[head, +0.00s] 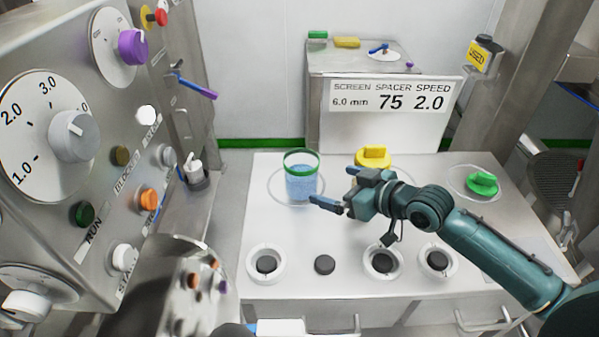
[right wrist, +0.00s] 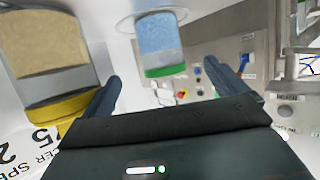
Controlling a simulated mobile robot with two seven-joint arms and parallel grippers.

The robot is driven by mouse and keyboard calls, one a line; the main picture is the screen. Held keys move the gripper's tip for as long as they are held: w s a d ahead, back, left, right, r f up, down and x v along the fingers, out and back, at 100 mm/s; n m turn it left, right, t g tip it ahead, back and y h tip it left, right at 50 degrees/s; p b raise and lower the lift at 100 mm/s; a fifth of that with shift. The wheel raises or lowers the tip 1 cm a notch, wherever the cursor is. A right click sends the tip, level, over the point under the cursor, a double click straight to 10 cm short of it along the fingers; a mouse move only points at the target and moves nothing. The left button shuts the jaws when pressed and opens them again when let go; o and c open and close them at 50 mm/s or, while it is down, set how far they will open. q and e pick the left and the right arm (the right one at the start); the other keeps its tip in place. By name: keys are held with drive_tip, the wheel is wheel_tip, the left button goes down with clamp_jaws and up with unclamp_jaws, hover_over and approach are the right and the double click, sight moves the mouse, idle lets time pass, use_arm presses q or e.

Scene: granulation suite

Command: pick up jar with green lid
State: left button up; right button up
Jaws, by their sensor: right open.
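A clear jar with a green rim (head: 301,178), partly filled with blue granules, stands upright on the white bench at centre. No lid shows over its mouth in the head view. It also shows in the right wrist view (right wrist: 160,45), ahead of and between the fingers. A green lid-like piece with a grip (head: 482,185) lies on a round spot at the right. My right gripper (head: 335,188) is open, just right of the jar, fingers pointing toward it. Nothing is between its fingertips (right wrist: 172,76).
A jar with a yellow lid (head: 373,154) and tan contents (right wrist: 40,45) stands close behind my right gripper. Several round holders (head: 266,262) line the bench front. A control panel with knobs (head: 73,136) rises at the left. A sign (head: 392,97) stands behind.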

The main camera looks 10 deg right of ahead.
sight(314, 180)
drive_tip(key=x, duration=1)
drive_tip(key=shift+w+a+f, duration=0.1)
drive_tip(key=shift+w+f, duration=0.05)
drive_tip(key=shift+f, duration=0.2)
drive_tip(key=c, duration=1.8)
wheel_tip(314, 180, up, 10)
drive_tip(key=shift+r+p, duration=0.1)
drive_tip(key=shift+p, duration=0.2)
